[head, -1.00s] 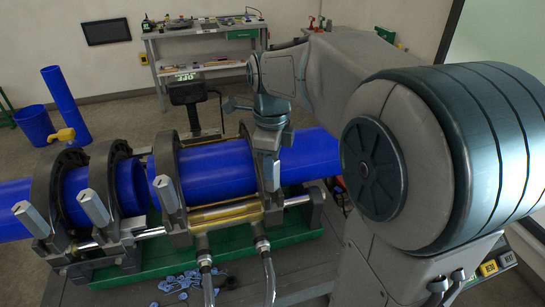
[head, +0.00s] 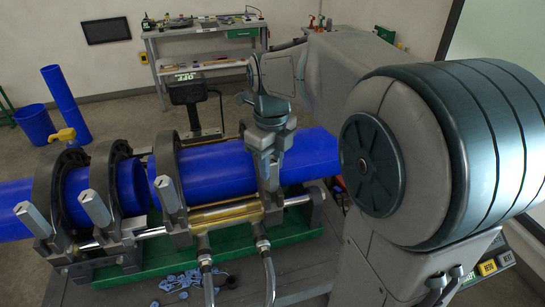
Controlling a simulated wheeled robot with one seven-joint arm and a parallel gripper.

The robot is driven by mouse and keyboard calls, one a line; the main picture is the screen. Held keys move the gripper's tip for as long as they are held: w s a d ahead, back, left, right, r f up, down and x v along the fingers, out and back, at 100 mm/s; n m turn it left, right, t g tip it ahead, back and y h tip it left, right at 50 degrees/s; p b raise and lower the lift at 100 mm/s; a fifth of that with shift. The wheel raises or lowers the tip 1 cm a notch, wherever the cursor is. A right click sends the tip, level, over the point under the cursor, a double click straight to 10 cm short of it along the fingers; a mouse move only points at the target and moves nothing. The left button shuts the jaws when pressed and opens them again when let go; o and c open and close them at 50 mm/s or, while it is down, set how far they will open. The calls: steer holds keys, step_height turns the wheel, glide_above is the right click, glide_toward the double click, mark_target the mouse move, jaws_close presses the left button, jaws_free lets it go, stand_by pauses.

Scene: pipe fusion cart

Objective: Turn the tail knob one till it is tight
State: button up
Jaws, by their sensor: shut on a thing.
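The machine's rightmost clamp ring (head: 243,130) closes around the blue pipe (head: 215,172). My gripper (head: 267,176) points down at this clamp's front right side, its two grey fingers close together. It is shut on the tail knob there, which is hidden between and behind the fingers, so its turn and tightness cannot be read. Grey block-shaped handles stand tilted at the front of the other clamps, one of them the handle (head: 168,194) left of my gripper.
A second blue pipe (head: 132,187) faces the first across a small gap. Two hoses (head: 268,275) rise in front of the clamps. Blue shavings (head: 182,280) lie on the cart top.

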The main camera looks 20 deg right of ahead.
stand_by(0.3)
steer(key=shift+m, duration=1.7)
steer(key=o, duration=2)
steer(key=shift+o, duration=0.2)
step_height(320, 180, up, 6)
steer(key=p, duration=0.5)
steer(key=shift+r, duration=0.1)
steer(key=shift+c, duration=0.3)
